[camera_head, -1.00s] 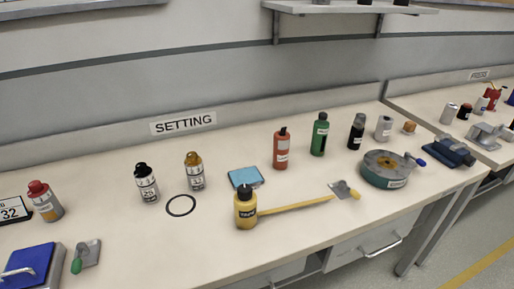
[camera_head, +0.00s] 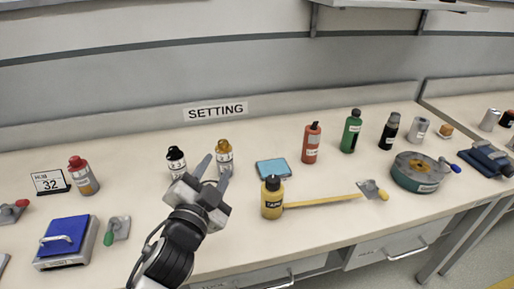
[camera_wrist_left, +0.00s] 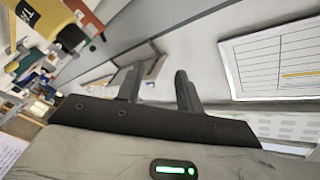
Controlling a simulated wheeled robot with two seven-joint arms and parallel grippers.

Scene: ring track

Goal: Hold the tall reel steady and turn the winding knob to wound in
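The tall reel (camera_head: 271,201) is a yellow cylinder standing upright on the bench, labelled TAPE. A black winding knob (camera_head: 272,182) sits on its top. A yellow strip (camera_head: 325,201) runs out from the reel to the right along the bench. My left gripper (camera_head: 213,169) is open and empty, above the bench left of the reel and apart from it. In the left wrist view the open fingers (camera_wrist_left: 158,90) show with nothing between them. A yellow body with a dark cap, apparently the reel (camera_wrist_left: 38,25), is at the upper left there. My right gripper is out of view.
A blue pad (camera_head: 273,169) lies behind the reel. Black (camera_head: 176,160) and orange-topped (camera_head: 225,156) bottles stand behind my gripper. A scraper (camera_head: 372,190) lies at the strip's right end. A round teal reel (camera_head: 417,176) with a blue handle is further right.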

